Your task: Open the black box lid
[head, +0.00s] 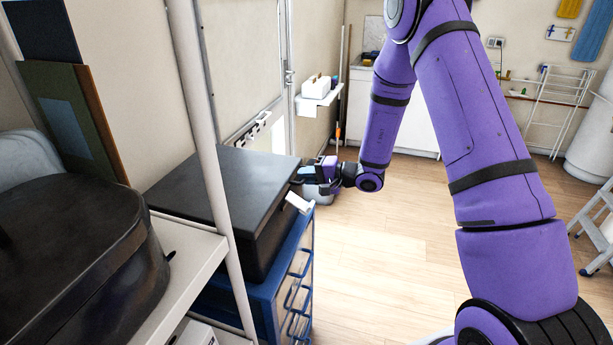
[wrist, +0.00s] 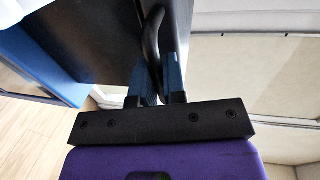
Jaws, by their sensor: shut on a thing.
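The black box (head: 262,245) sits on a blue drawer unit left of centre in the head view. Its flat black lid (head: 222,185) looks level and down on the box. My gripper (head: 304,174) reaches the lid's right edge from the right. In the wrist view my gripper (wrist: 160,72) has its two blue fingers on either side of a dark curved handle (wrist: 152,40) and is shut on it. The lid (wrist: 98,38) shows beside the handle there.
The blue drawer unit (head: 298,272) with looped handles stands beneath the box. A white shelf post (head: 212,130) rises close in front of the box. A shelf holding a dark case (head: 85,255) is at left.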

